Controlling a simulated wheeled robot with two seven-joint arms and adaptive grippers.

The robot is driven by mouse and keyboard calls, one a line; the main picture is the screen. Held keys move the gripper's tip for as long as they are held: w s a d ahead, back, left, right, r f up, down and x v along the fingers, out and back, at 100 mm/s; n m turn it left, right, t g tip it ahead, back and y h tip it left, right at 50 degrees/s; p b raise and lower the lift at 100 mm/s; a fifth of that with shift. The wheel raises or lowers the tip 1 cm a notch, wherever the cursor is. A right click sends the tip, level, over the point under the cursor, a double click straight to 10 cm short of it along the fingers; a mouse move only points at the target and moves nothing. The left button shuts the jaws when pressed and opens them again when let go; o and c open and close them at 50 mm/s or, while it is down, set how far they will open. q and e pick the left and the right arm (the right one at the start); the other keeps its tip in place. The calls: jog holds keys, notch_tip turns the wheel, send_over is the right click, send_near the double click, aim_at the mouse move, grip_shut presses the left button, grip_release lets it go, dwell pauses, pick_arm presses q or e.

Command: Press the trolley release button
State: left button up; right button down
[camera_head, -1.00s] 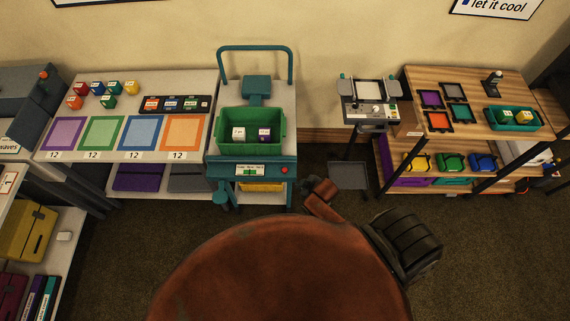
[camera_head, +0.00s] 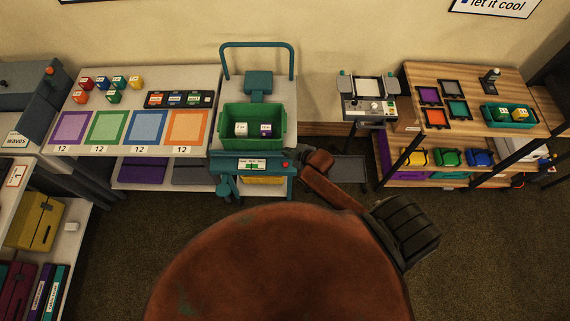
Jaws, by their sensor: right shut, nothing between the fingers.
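The teal trolley (camera_head: 215,168) stands at centre left, with a tall push handle and a white top. Its front panel bears a small red button (camera_head: 284,164) at the right end, beside a white label with green. My right arm comes up from the lower right, its brown wrist just right of the trolley front. My right gripper (camera_head: 301,161) is shut and empty, small and dark, close to the right of the button. I cannot tell whether it touches. My left gripper is not in view.
A device on a stand (camera_head: 369,110) and wooden shelves (camera_head: 460,85) stand to the right. Open carpet lies in front.

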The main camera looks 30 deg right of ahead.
jog(key=b, duration=0.7)
send_over(286, 165)
notch_tip(286, 165, down, 7)
jog(key=shift+r, duration=0.2)
jog(key=shift+d+f+b, duration=0.1)
jog(key=shift+f+b, duration=0.35)
jog(key=shift+f, duration=0.55)
jog(key=shift+f, duration=0.2)
jog(key=shift+f, duration=0.25)
jog(key=shift+f, duration=0.45)
dwell(0.6)
dwell(0.4)
jog(key=shift+r+p, duration=0.9)
jog(key=shift+p, duration=0.1)
